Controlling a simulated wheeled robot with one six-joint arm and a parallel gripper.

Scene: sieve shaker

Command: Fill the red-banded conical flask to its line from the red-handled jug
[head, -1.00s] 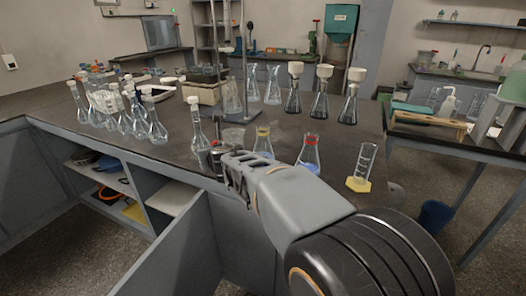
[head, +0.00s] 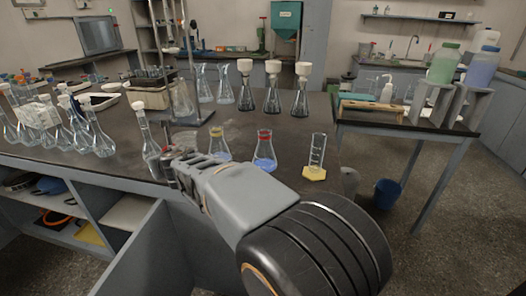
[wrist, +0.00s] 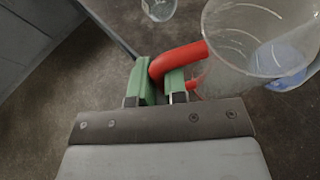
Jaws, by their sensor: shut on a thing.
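The red-banded conical flask (head: 264,154) stands upright on the bench in the head view, with blue liquid in its lower part. My gripper (head: 172,172) is at the bench's front edge, left of that flask and apart from it. In the wrist view my gripper (wrist: 160,82) is shut on the red handle (wrist: 180,60) of the clear jug (wrist: 250,40). Blue shows at the jug's right side; I cannot tell whether it is inside the jug or behind it. The fingertips are hard to make out in the head view.
A yellow-banded flask (head: 219,146) stands just left of the red-banded one. A measuring cylinder on a yellow base (head: 315,172) stands to its right, near the bench edge. Volumetric flasks (head: 95,135) crowd the left. Dark, white-topped flasks (head: 272,95) stand behind.

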